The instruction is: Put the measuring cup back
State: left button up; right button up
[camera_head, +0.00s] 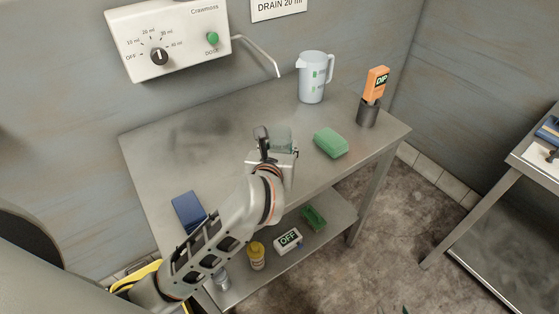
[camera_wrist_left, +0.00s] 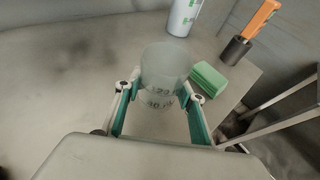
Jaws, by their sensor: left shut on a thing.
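The measuring cup (camera_wrist_left: 165,72) is a clear, pale cup with dark number marks, between my left fingers in the left wrist view. In the head view the greenish clear cup (camera_head: 281,137) shows just beyond my gripper, over the middle of the steel table. My left gripper (camera_head: 276,153) is shut on it; its green-padded fingers (camera_wrist_left: 160,107) sit at both sides of the cup. I cannot tell whether the cup's base touches the table.
A blue item (camera_head: 188,211) lies front left. A dosing box (camera_head: 170,40) with a spout hangs above. The table's back left is clear.

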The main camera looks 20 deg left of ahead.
pick_arm(q)
notch_tip(320, 180, down, 4)
jog(key=b, duration=0.2)
jog(key=shift+f+b, duration=0.2)
jog(key=shift+b, duration=0.2)
jog(key=shift+f+b, duration=0.35)
jog(key=shift+f, duration=0.1)
jog(key=shift+r, duration=0.15)
jog(key=shift+f, duration=0.2)
jog(key=o, duration=1.2)
pick_arm(e)
jog(key=shift+w+a+f+y, duration=0.2)
jog(key=shift+w+a+f, duration=0.1)
jog(key=shift+a, duration=0.25)
jog(key=shift+w+a+f+y, duration=0.2)
jog(key=shift+w+a+f, duration=0.1)
jog(key=shift+a, duration=0.2)
pick_arm(q)
jog(key=shift+r, duration=0.1)
pick_arm(e)
jog(key=shift+r, duration=0.1)
